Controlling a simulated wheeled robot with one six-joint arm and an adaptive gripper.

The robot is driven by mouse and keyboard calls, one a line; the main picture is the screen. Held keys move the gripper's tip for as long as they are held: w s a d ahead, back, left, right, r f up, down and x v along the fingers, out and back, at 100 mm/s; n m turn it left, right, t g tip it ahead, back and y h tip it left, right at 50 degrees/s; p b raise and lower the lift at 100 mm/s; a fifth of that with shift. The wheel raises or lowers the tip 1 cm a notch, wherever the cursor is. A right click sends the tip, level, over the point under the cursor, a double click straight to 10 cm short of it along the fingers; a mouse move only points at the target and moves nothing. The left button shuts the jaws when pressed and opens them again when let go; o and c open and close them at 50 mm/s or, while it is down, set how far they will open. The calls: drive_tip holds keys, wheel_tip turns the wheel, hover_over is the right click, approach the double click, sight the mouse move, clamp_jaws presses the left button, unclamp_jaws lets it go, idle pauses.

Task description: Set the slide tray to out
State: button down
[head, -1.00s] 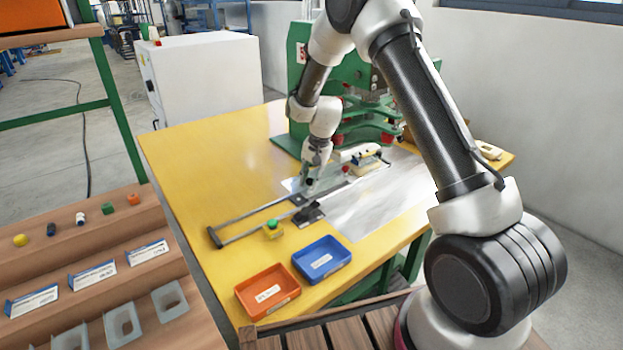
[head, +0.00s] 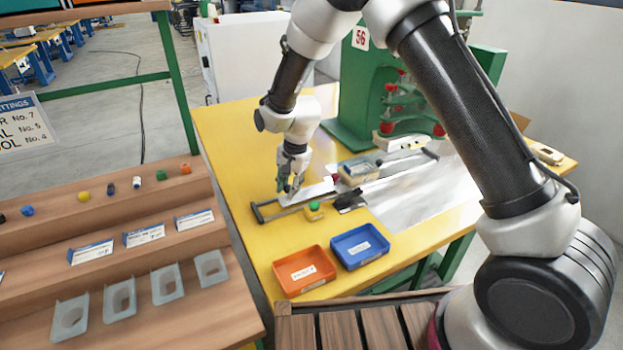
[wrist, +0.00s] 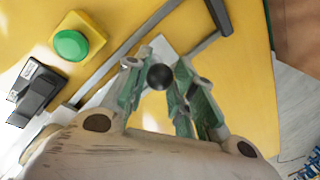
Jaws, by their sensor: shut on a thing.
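The slide tray (head: 318,190) is a pale plate on two grey rails (head: 275,212) that run across the yellow table from the green press. A grey fixture block (head: 358,172) with a part in it sits on the tray side of the press, clear of the press head. My gripper (head: 290,186) is near the left end of the rails. In the wrist view its green fingers (wrist: 160,88) are shut on a dark round knob (wrist: 160,76), above the pale plate. The knob's stem is hidden.
A green button on a yellow box (head: 314,210) and a dark block (head: 350,201) sit just in front of the rails. Orange (head: 305,272) and blue (head: 360,246) bins stand at the front edge. The green press (head: 372,90) stands behind. Bare table lies left of the rails.

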drive_tip(key=s+a, duration=0.1)
drive_tip(key=a, duration=0.3)
drive_tip(key=s+a, duration=0.1)
drive_tip(key=a, duration=0.1)
drive_tip(key=shift+s, duration=0.3)
drive_tip(key=c, duration=1.2)
unclamp_jaws()
drive_tip(key=shift+a, duration=0.15)
drive_tip(key=shift+o, duration=0.2)
drive_tip(key=shift+r, duration=0.2)
wheel_tip(320, 180, up, 11)
drive_tip(key=s+d, duration=0.1)
drive_tip(key=d, duration=0.1)
drive_tip(key=shift+s+r, duration=0.15)
drive_tip(key=shift+r, duration=0.05)
